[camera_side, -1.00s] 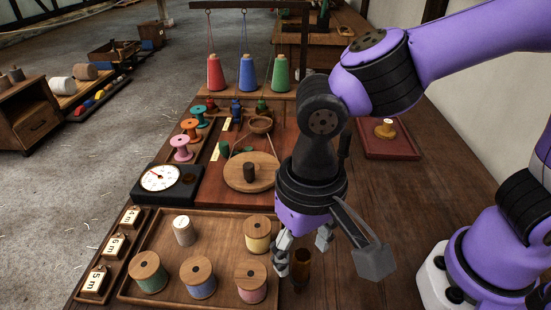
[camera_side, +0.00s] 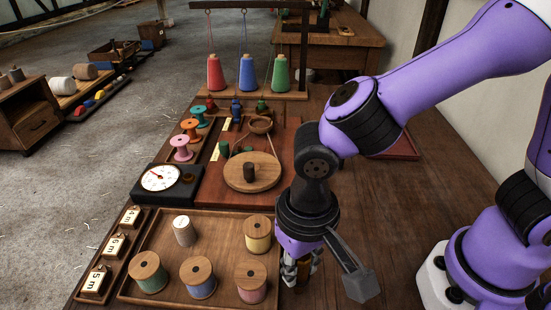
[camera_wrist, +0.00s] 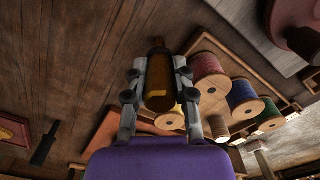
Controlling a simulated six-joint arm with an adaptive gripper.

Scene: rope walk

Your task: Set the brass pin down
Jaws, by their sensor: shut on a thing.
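The brass pin (camera_wrist: 160,85) is a brown-gold, bottle-shaped piece with a narrower neck, seen between the two fingers in the wrist view. My gripper (camera_wrist: 158,76) is shut on it, one finger on each side. In the side view my gripper (camera_side: 301,270) points down just right of the spool tray. There the pin (camera_side: 303,273) is mostly hidden by the fingers and looks upright. It is low over the bench; I cannot tell whether its foot touches the wood.
The spool tray (camera_side: 211,302) with several thread spools lies close on the left. Behind it are a dial scale (camera_side: 165,180) and a red-brown board (camera_side: 213,190) with a round wooden disc (camera_side: 262,181). The bench (camera_side: 385,215) right of my gripper is mostly bare.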

